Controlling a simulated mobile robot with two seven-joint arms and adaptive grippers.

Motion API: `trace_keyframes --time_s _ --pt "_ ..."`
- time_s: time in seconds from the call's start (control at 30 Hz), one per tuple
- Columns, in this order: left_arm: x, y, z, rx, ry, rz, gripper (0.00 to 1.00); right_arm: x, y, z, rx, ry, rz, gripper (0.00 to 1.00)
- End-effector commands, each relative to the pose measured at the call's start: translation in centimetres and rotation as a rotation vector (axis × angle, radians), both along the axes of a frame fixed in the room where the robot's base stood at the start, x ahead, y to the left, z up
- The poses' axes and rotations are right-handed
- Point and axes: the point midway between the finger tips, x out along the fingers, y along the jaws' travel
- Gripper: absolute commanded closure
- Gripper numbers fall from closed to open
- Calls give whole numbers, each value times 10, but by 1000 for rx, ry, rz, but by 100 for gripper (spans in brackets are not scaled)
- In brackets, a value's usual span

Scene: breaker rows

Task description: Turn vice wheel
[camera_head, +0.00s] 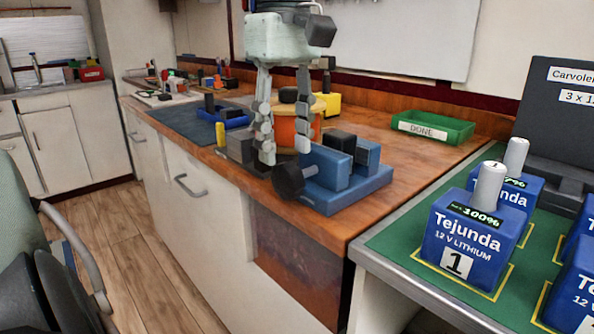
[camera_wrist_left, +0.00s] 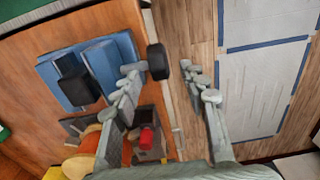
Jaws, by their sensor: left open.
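A blue vice (camera_head: 345,185) with black jaw blocks stands at the front edge of the wooden bench. Its black wheel (camera_head: 288,180) sits at the end of a grey screw and faces the aisle. My left gripper (camera_head: 285,153) points down, open and empty, with its fingertips just above and behind the wheel in the head view. In the left wrist view, the vice (camera_wrist_left: 88,68) is at upper left. There the wheel (camera_wrist_left: 158,62) appears just beyond the gap between the fingers (camera_wrist_left: 168,80); no contact is visible. My right gripper is not in view.
An orange spool (camera_head: 287,132) and a grey block stand behind the gripper, close to its fingers. A green DONE tray (camera_head: 433,127) lies at the back. Blue Tejunda batteries (camera_head: 468,235) stand on a green mat at right. The aisle floor (camera_head: 135,255) looks clear.

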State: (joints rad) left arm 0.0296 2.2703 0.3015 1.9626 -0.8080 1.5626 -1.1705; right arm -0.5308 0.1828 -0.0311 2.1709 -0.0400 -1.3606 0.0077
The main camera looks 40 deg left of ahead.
Motion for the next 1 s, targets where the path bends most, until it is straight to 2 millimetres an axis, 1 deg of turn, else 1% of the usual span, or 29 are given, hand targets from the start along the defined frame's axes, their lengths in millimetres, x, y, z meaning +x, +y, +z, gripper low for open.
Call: trace_keyframes --time_s 0.03,0.1,0.2,0.3,0.43,0.67,0.77,1.0 --pt "-1 0 -11 0 4 0 57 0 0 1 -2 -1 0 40" --pt "-1 0 -23 -1 3 0 57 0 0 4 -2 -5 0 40" --pt "0 0 -37 -1 2 2 57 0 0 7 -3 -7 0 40" --pt "0 0 -47 -2 2 2 57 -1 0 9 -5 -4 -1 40" --pt "0 0 -52 -2 -1 2 57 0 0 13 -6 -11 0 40" --pt "0 0 -53 -2 -1 2 57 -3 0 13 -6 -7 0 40" --pt "0 0 -53 -2 -1 2 68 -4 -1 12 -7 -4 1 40" --pt "0 0 -53 -2 -1 2 98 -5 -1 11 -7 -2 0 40"
